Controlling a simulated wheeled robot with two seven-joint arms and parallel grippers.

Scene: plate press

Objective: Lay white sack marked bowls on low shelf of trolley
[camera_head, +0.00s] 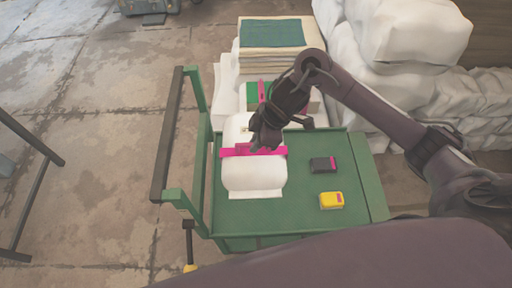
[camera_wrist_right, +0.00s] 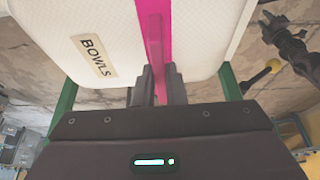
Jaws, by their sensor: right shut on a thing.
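My right gripper (camera_head: 268,142) is over the white sack (camera_head: 254,175) in the head view, shut on its pink strap. In the right wrist view my right gripper (camera_wrist_right: 158,88) grips the upright part of the pink strap (camera_wrist_right: 155,40), and the white sack (camera_wrist_right: 205,45) carries a label (camera_wrist_right: 94,56) reading BOWLS. The sack appears over the left part of the green trolley (camera_head: 300,210); I cannot tell whether it touches the top. The trolley's low shelf is mostly hidden under the top. My left gripper cannot be made out.
A black box (camera_head: 323,164) and a yellow box (camera_head: 331,201) lie on the trolley top's right. A dark push bar (camera_head: 172,140) runs along its left. A stack with a green cloth (camera_head: 271,33) stands behind, and white sacks (camera_head: 405,30) are piled back right. Left floor is mostly clear.

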